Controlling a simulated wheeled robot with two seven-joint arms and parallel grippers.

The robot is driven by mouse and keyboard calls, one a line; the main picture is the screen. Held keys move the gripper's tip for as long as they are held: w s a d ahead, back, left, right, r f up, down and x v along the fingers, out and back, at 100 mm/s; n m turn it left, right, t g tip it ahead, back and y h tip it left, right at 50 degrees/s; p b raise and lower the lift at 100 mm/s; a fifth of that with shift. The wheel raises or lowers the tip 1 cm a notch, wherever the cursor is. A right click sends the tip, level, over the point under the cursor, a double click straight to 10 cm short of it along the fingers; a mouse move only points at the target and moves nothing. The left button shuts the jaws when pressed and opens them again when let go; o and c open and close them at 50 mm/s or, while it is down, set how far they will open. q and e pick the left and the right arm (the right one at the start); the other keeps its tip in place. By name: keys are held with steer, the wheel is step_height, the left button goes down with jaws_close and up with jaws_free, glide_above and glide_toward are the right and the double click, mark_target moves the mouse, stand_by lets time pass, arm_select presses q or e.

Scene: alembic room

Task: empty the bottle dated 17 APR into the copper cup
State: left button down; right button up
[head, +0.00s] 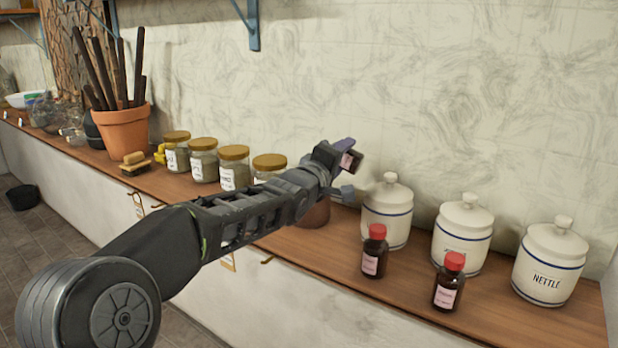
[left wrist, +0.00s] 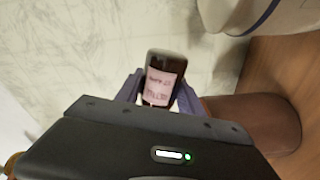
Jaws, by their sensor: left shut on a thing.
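My left gripper (head: 345,172) is shut on a small dark brown bottle (left wrist: 165,75) with a pink label and holds it above the counter. In the head view only a bit of the held bottle (head: 350,161) shows between the fingers. The label's date is too small to read, and I see no cap on it. A reddish-brown vessel, which looks like the copper cup (head: 316,216), stands below the gripper, partly hidden by my arm. It also shows in the left wrist view (left wrist: 275,122). My right gripper is not in view.
Two red-capped brown bottles (head: 374,252) (head: 448,283) stand at the counter's front edge. White lidded jars (head: 388,212), one marked NETTLE (head: 548,265), stand behind and right. Gold-lidded glass jars (head: 234,168) and a terracotta pot (head: 122,130) stand left.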

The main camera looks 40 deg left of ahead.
arm_select(q)
steer(key=shift+f+m+b, duration=0.2)
steer(key=shift+m+b, duration=0.2)
steer(key=shift+b, duration=0.2)
steer(key=shift+d+m, duration=0.1)
steer(key=shift+m, duration=0.2)
steer(key=shift+r, duration=0.1)
steer(key=shift+b, duration=0.3)
steer(key=shift+f+m+b, duration=0.3)
steer(key=shift+m+b, duration=0.45)
steer(key=shift+m, duration=0.25)
steer(key=shift+r+m, duration=0.15)
steer(key=shift+m, duration=0.15)
